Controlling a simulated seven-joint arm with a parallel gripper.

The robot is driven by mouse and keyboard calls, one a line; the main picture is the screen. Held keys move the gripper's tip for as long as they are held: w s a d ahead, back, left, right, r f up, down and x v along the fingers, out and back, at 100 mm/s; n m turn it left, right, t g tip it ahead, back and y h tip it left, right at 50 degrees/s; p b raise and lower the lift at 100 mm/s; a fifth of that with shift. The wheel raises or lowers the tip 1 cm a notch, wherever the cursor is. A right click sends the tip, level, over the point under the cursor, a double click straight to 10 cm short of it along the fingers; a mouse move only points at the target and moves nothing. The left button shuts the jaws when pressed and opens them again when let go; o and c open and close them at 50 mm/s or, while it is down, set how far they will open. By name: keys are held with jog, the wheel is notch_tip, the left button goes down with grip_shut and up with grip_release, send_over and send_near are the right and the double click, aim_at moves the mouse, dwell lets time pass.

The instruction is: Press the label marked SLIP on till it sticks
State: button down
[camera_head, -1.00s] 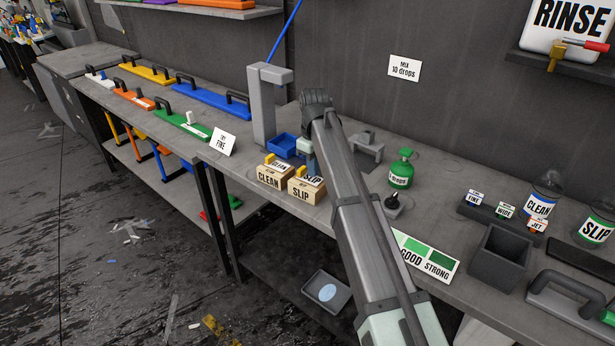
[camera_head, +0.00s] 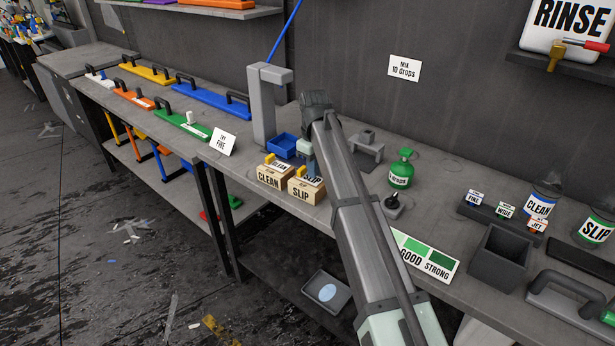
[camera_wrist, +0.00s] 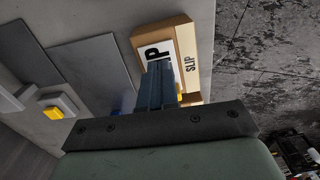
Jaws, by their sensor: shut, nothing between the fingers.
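The tan SLIP box (camera_head: 307,194) stands at the bench's front edge, beside the tan CLEAN box (camera_head: 270,178). A white label marked SLIP (camera_head: 314,180) lies on its top. In the wrist view the box (camera_wrist: 190,62) shows ahead of my fingers, and the white label (camera_wrist: 154,53) shows only the letters "IP"; my fingers cover the rest. My gripper (camera_wrist: 160,82) is shut and empty, its tips over the label. I cannot tell whether they touch it. In the head view my gripper (camera_head: 308,163) is partly hidden by my arm.
A blue bin (camera_head: 283,146) and a grey post (camera_head: 262,105) stand behind the boxes. A green bottle (camera_head: 401,170) is to the right, and a SLIP jar (camera_head: 594,228) is at the far right. The floor drops away in front of the bench.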

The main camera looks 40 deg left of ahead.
jog(key=shift+f, duration=0.65)
dwell(0.6)
jog(key=shift+r, duration=0.1)
jog(key=shift+r, duration=3.4)
